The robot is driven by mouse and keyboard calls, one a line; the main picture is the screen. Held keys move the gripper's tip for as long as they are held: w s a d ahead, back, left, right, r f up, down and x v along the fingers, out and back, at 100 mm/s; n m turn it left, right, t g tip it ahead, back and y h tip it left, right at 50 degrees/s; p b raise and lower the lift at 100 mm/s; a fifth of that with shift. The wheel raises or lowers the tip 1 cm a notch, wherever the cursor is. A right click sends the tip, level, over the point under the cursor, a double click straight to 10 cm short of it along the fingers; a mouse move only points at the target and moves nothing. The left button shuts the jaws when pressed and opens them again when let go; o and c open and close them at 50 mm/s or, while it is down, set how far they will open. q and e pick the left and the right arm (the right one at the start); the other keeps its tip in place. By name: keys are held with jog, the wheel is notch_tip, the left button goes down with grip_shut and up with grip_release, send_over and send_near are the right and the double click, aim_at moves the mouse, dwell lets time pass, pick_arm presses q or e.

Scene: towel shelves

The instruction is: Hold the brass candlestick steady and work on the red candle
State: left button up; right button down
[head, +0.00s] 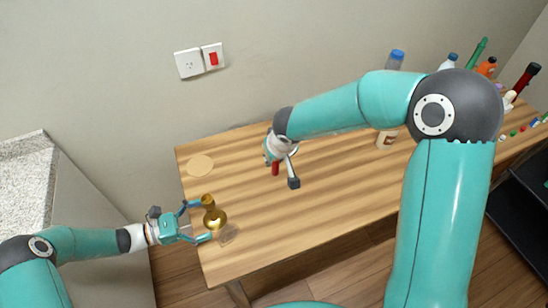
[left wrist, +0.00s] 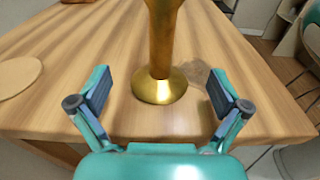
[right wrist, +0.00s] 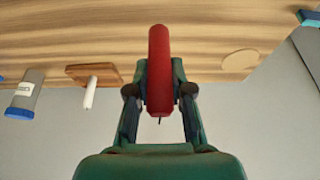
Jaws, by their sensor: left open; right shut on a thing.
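The brass candlestick (head: 209,214) stands upright near the left end of the wooden table, with nothing seen in its top. My left gripper (head: 203,221) is open, with its fingers on either side of the candlestick. In the left wrist view the candlestick (left wrist: 163,50) rises between the open fingers (left wrist: 160,95), apart from both; its top is cut off. My right gripper (head: 284,168) is shut on the red candle (head: 275,169) above the table, right of the candlestick. In the right wrist view the red candle (right wrist: 160,65) sits between the fingers, with a dark wick at its near end.
A pale round disc (head: 200,165) lies behind the candlestick. Several bottles and small things crowd the table's right end. The table between candlestick and right gripper looks clear. A wall with a socket (head: 189,64) is behind.

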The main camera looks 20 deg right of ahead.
pick_arm(q)
jog(key=shift+d+f, duration=0.1)
jog(key=shift+d, duration=0.8)
jog(key=c, duration=1.8)
jog(key=o, duration=0.9)
jog(key=shift+a, duration=0.15)
jog(key=a+r, duration=0.1)
jog(key=a, duration=1)
jog(key=shift+a, duration=0.4)
